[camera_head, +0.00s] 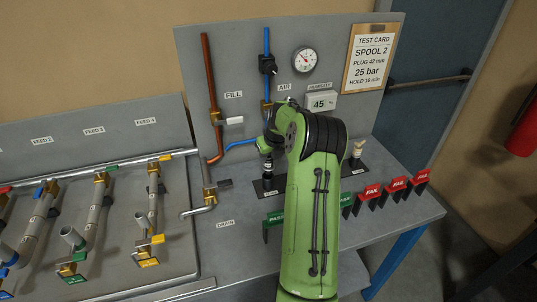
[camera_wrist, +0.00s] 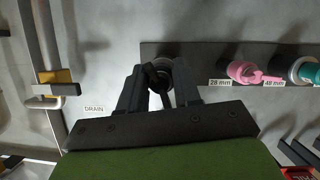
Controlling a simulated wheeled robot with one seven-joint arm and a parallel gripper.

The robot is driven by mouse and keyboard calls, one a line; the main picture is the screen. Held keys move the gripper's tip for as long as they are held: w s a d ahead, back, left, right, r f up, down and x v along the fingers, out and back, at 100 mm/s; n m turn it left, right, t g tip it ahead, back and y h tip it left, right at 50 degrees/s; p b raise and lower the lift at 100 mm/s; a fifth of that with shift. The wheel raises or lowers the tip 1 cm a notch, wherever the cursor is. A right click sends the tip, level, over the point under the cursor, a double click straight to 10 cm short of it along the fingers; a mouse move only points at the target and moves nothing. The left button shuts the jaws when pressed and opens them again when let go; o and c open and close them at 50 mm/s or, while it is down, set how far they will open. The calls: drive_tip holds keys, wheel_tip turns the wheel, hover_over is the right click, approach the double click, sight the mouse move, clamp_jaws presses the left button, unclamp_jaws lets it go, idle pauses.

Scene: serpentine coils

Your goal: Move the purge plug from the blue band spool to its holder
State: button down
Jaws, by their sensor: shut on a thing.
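In the wrist view my gripper (camera_wrist: 162,82) is shut on a small dark piece (camera_wrist: 157,74), probably the purge plug. A round grey part shows just behind it; I cannot tell whether they touch. This is at the left end of a dark holder strip (camera_wrist: 205,55). Farther right on the strip are a pink plug (camera_wrist: 243,71), labelled 28 mm, and a teal one (camera_wrist: 311,72). In the head view my green arm hides most of the gripper and the strip. I cannot make out a blue band spool for certain.
A grey panel (camera_head: 190,90) with a gauge (camera_head: 305,59), brown and blue pipes and a valve stands behind the bench. Feed pipes with coloured tags (camera_head: 151,240) are at left. Red FAIL markers (camera_head: 397,184) line the right front. The bench near DRAIN (camera_head: 235,240) is clear.

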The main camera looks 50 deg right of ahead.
sight(268, 165)
idle(0.6)
drive_tip(key=shift+f+b, duration=0.9)
drive_tip(key=shift+f, duration=0.5)
drive_tip(key=shift+f, duration=0.15)
drive_tip(key=shift+f+b, duration=0.5)
drive_tip(key=c, duration=0.7)
unclamp_jaws()
drive_tip(key=shift+r, duration=0.1)
